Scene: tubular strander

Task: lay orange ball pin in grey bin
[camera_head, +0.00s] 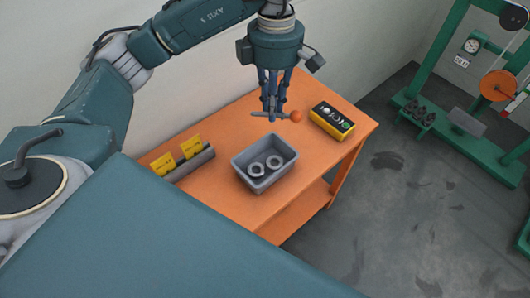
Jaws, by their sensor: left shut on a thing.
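My left gripper (272,113) points downward above the back part of the orange table. It is shut on the orange ball pin, a grey pin with an orange ball (295,116) at its right end. The pin lies roughly level across the fingers, above and behind the grey bin. The grey bin (262,188) stands on the table, open at the top, with two grey rings lying inside it. My right gripper is not in view.
The orange table (217,199) carries a yellow and black case (332,121) at right and a grey holder with yellow cards (190,160) at left. A wall stands behind. A green machine (447,120) stands on the grey floor at right.

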